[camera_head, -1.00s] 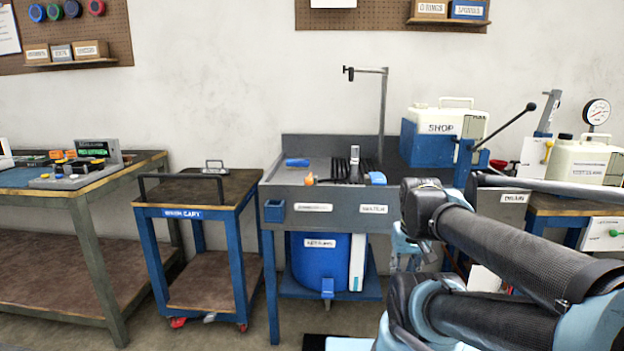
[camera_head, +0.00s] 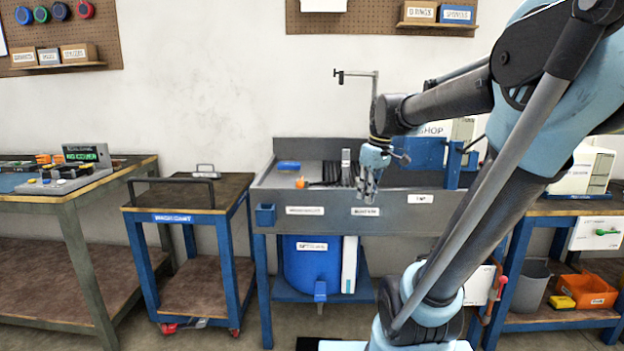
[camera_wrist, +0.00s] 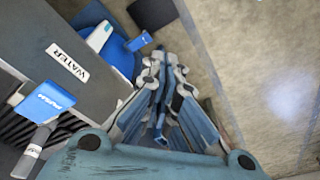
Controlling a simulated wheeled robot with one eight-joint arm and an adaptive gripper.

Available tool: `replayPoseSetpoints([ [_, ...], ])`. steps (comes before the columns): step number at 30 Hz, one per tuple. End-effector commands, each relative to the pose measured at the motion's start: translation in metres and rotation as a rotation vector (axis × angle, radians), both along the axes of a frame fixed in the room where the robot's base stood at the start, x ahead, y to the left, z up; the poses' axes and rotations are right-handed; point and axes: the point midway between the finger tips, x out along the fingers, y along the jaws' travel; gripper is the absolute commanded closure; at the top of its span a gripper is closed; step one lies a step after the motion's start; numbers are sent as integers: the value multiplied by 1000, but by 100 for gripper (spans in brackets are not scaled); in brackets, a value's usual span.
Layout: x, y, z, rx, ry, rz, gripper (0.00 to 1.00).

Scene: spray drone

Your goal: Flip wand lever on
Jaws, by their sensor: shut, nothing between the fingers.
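A grey-and-black wand (camera_head: 346,168) stands upright at the wash sink's back, beside dark coiled hose. Its grey end also shows at the lower left of the wrist view (camera_wrist: 37,142). A blue piece with white lettering (camera_wrist: 45,101) sits beside it, over the sink rim; I cannot tell if this is the wand lever. In the head view that piece is hidden behind my gripper. My gripper (camera_head: 368,196) is shut and empty, pointing down in front of the sink's front panel, right of the wand. In the wrist view its fingers are apart from the blue piece.
The grey sink (camera_head: 300,225) has a panel labelled WATER (camera_wrist: 67,66) and a blue barrel (camera_head: 305,262) below. A tall thin post rises behind it. A cart (camera_head: 183,218) stands left; a bench with an orange bin (camera_head: 583,291) stands right. Wall above the cart is clear.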

Motion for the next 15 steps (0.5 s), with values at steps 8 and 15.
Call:
replayPoseSetpoints([
  [8,60,28,39,23,-11,239,100],
  [15,111,54,64,46,-29,447,100],
])
